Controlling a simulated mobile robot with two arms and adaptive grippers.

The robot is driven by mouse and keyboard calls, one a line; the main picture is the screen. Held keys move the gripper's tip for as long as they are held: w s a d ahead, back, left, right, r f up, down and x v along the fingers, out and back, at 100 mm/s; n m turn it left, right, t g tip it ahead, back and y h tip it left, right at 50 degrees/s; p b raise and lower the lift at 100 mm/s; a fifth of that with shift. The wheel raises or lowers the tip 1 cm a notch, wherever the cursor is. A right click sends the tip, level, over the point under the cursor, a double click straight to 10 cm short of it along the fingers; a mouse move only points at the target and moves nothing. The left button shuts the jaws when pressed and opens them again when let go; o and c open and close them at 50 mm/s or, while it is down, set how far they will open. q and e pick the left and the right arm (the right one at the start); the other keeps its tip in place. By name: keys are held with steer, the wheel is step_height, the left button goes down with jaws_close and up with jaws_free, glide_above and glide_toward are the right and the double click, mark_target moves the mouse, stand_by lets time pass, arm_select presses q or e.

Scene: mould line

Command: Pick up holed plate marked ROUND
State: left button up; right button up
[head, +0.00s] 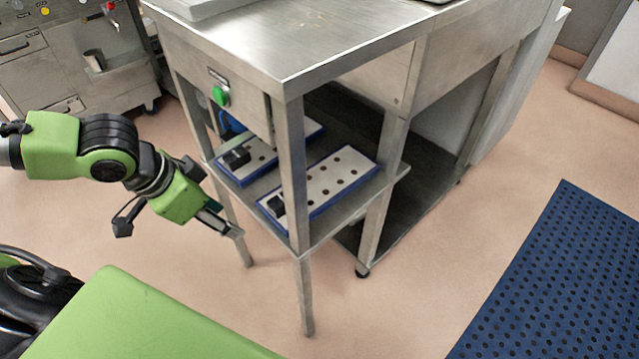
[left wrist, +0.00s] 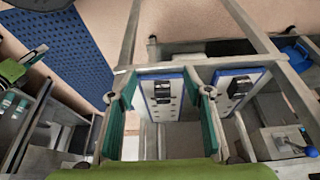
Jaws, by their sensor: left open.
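Two white holed plates with blue edges and black handles lie side by side on the middle shelf under a steel table. In the head view one plate (head: 330,187) is in front, and the other plate (head: 262,163) is behind it to the left, partly hidden by a table leg. The wrist view shows the two plates, left (left wrist: 158,112) and right (left wrist: 228,104). No marking is legible, so I cannot tell which is ROUND. My left gripper (head: 215,205) is open and empty beside the shelf's left side. Its fingers (left wrist: 160,112) frame the left plate in the wrist view, apart from it.
The table's steel legs (head: 293,175) and top (head: 270,40) enclose the shelf (head: 345,208). A blue perforated mat (head: 560,280) lies on the floor at right. A steel cabinet (head: 60,60) stands behind at left.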

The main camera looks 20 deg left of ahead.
arm_select(q)
steer(key=w, duration=0.1)
glide_above(281, 200)
steer(key=s+a, duration=0.1)
steer(key=s, duration=0.1)
steer(key=shift+s+b, duration=0.1)
steer(key=shift+b, duration=0.35)
steer(key=b+x, duration=0.1)
steer(key=x, duration=0.4)
steer(key=shift+b, duration=0.35)
arm_select(e)
steer(key=w+v, duration=0.1)
steer(key=v, duration=0.9)
steer(key=shift+r+t, duration=0.3)
steer(key=shift+r, duration=0.05)
steer(key=shift+w+d, duration=0.1)
arm_select(q)
jaws_close()
